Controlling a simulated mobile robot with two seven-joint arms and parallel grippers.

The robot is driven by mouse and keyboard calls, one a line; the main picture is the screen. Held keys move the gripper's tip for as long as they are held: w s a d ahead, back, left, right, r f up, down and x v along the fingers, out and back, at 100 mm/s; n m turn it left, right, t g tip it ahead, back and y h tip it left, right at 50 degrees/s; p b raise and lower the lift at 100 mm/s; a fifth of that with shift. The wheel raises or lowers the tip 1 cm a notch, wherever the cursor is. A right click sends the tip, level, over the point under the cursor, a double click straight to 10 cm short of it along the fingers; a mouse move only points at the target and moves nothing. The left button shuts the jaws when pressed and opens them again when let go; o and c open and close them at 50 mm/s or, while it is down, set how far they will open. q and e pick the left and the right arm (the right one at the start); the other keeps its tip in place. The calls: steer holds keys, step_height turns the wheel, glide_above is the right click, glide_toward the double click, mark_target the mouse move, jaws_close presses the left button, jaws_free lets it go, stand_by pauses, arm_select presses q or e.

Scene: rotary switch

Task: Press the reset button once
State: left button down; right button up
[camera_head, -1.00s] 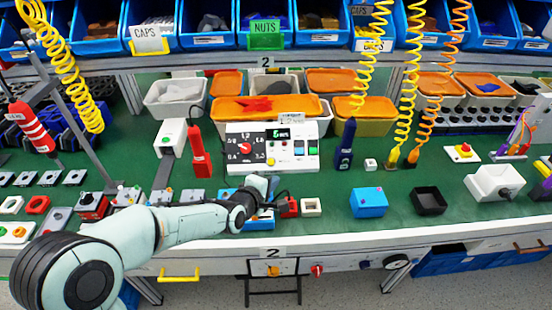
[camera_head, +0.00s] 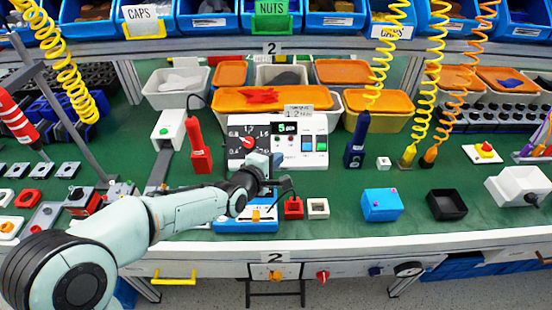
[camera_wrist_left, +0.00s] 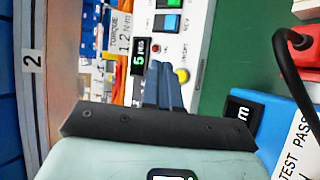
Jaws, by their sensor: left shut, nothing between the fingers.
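The white control panel (camera_head: 315,162) stands upright-tilted behind my left gripper, with a red dial knob (camera_head: 247,143), a small green-digit display and blue and green buttons. My left gripper (camera_head: 275,162) is shut and empty, in front of the panel's lower middle. In the left wrist view its blue fingers (camera_wrist_left: 158,72) point at the panel, close to a round yellow button (camera_wrist_left: 182,75) and a small red one (camera_wrist_left: 156,48). The label beside the yellow button is too small to read surely. In the head view my gripper hides the yellow button. I cannot tell whether the fingertips touch the panel.
A red handheld tool (camera_head: 200,150) stands left of the panel and a dark blue one (camera_head: 355,145) right of it. A blue test device (camera_head: 245,222) and a red block (camera_head: 293,208) lie below my gripper.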

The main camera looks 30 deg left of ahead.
arm_select(q)
steer(key=w+f, duration=0.1)
steer(key=w+a+f+b, duration=0.1)
steer(key=w+f, duration=0.1)
steer(key=f, duration=0.1)
steer(key=shift+a, duration=0.4)
steer(key=shift+w+a+f+b, duration=0.35)
steer(key=shift+w+a+f, duration=0.1)
steer(key=shift+w+f, duration=0.2)
arm_select(e)
steer(key=shift+t, duration=0.5)
steer(key=shift+w+d+f, duration=0.4)
steer(key=shift+w+f, duration=0.2)
steer(key=shift+w, duration=0.2)
steer(key=shift+w+d+f, duration=0.35)
steer(key=shift+w+f, duration=0.2)
steer(key=shift+w, duration=0.2)
arm_select(q)
steer(key=shift+w, duration=0.1)
steer(key=shift+w+a+f, duration=0.15)
steer(key=shift+w+f, duration=0.05)
steer(key=shift+f, duration=0.05)
